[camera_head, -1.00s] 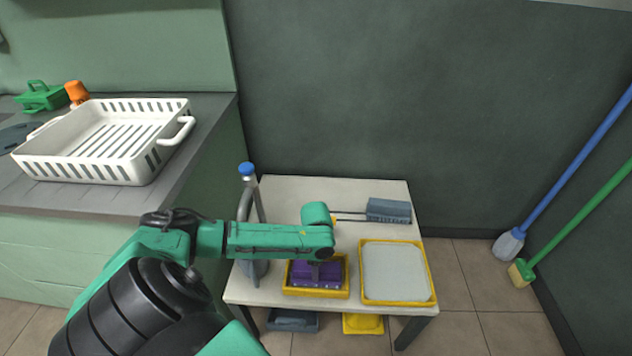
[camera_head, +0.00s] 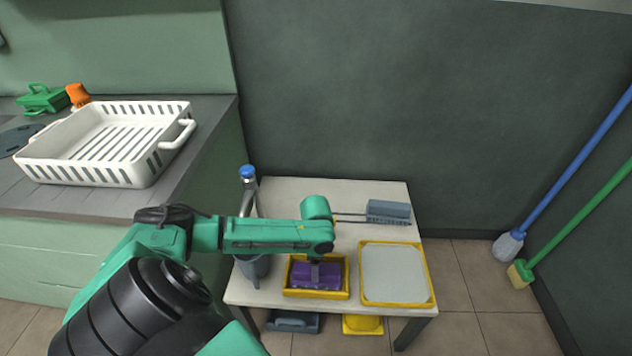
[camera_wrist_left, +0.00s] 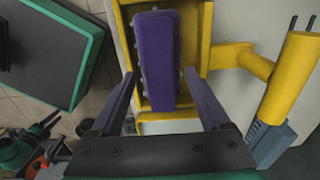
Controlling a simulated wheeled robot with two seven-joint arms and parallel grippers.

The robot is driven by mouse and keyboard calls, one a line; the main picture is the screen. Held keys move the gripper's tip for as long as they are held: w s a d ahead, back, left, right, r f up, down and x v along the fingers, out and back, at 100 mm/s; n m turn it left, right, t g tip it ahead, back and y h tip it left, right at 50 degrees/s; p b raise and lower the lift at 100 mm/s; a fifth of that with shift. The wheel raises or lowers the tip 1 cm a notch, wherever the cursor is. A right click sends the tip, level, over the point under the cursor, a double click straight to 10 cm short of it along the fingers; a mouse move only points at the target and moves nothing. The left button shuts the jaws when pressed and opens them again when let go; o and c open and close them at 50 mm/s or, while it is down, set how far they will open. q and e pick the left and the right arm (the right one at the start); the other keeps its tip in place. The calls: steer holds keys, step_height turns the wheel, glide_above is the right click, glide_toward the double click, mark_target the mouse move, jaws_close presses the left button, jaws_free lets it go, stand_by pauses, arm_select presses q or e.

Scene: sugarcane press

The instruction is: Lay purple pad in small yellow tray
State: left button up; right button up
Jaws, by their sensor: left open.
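The purple pad (camera_head: 330,281) lies inside the small yellow tray (camera_head: 347,283) on the white table. In the left wrist view the pad (camera_wrist_left: 155,48) lies lengthwise within the yellow tray walls (camera_wrist_left: 206,30). My left gripper (camera_head: 316,262) is just above the pad, and its wrist hides part of the pad in the head view. In the left wrist view my left gripper (camera_wrist_left: 159,74) is open, its two fingers apart on either side of the pad's near end. Contact between fingers and pad cannot be told. My right gripper is not in view.
A larger yellow tray with a pale grey surface (camera_head: 395,275) is right of the small tray. A grey brush (camera_head: 388,211) lies at the back of the table (camera_head: 290,190).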

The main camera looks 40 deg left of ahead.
arm_select(q)
step_height(320, 180, up, 9)
steer(key=p, duration=0.2)
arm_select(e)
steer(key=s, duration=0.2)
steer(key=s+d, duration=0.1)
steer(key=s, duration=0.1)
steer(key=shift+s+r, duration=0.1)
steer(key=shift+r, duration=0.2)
